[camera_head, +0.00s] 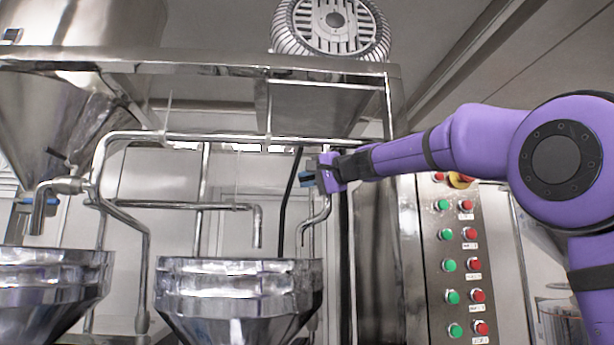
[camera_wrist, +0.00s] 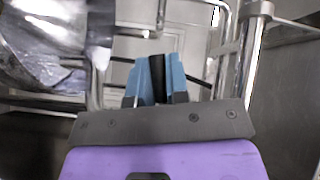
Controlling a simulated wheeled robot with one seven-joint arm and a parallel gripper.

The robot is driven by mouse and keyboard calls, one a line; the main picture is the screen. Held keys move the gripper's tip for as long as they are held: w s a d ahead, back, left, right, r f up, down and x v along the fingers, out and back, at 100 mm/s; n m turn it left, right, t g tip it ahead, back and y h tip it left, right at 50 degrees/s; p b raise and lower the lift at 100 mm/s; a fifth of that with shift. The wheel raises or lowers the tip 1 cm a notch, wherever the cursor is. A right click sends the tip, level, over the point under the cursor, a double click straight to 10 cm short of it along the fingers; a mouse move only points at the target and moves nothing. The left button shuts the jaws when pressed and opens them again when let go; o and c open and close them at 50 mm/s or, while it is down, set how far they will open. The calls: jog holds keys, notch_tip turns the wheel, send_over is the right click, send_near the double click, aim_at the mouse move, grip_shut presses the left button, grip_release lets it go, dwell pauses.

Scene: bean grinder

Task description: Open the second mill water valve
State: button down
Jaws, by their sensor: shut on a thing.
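The second mill's steel funnel (camera_head: 240,266) stands at the centre of the head view, with bent water pipes above it. My gripper (camera_head: 310,177) reaches in from the right to the top of the curved pipe (camera_head: 326,206) at this funnel's right side. In the wrist view my gripper (camera_wrist: 157,74) shows two blue sides close together with a dark strip between them. It is shut on the valve handle, which is mostly hidden by the fingers. How far the handle is turned cannot be told.
A control panel (camera_head: 457,265) with green and red buttons stands right of the mills, below my arm. The first mill's funnel (camera_head: 45,285) is at the left. Steel frame posts and pipes (camera_wrist: 257,50) crowd the gripper. A motor (camera_head: 334,28) sits on top.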

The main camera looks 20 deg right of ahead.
jog(key=s+d+f+n+g+h, duration=0.1)
jog(key=d+f+n+g+h, duration=0.3)
jog(key=h, duration=0.6)
jog(key=shift+d+f+n+g, duration=0.35)
jog(key=shift+d+n+g, duration=0.5)
jog(key=shift+n, duration=0.85)
jog(key=shift+s+d, duration=0.1)
jog(key=shift+d, duration=0.1)
jog(key=c, duration=1.1)
grip_release()
jog(key=v, duration=1)
jog(key=shift+s+r, duration=0.2)
jog(key=shift+s, duration=0.15)
